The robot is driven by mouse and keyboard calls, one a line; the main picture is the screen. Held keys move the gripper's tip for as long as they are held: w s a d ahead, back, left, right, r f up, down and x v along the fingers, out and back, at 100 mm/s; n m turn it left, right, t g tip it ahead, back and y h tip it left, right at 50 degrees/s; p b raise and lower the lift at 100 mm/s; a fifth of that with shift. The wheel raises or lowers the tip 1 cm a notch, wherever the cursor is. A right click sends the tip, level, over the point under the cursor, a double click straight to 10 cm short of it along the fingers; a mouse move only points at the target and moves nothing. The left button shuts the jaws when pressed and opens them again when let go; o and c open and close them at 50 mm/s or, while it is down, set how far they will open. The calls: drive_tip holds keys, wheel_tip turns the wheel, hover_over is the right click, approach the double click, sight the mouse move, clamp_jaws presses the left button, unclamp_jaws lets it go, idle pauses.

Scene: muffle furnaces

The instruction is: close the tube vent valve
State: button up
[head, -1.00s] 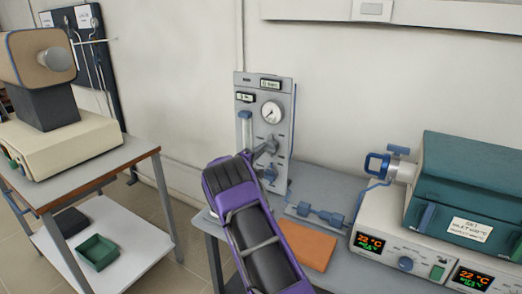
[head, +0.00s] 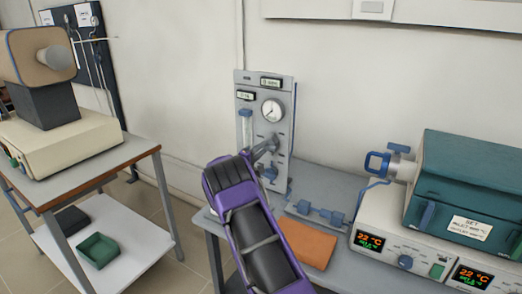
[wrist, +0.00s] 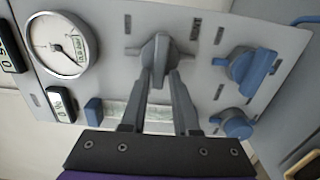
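A grey gas panel (head: 283,88) stands upright against the wall at the back of the bench; it fills much of the wrist view (wrist: 215,25). A grey valve handle (wrist: 157,48) with a short crossbar sits mid-panel. My gripper (wrist: 161,78) has its two fingers closed in on either side of this handle's hub and appears to grip it. In the head view my gripper (head: 266,149) reaches the panel below the gauge, and its fingers partly hide the handle. Two blue valve knobs (wrist: 254,70) (wrist: 234,124) sit beside it. The labels are too small to read.
A round gauge (head: 272,110), small displays (head: 270,82) and a flow tube (head: 246,128) share the panel. A side table (head: 95,165) stands left.

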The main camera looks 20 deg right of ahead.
drive_tip(key=shift+o, duration=1.1)
drive_tip(key=shift+r, duration=0.1)
drive_tip(key=v, duration=1.7)
drive_tip(key=shift+s+a, duration=0.1)
drive_tip(key=shift+a, duration=0.05)
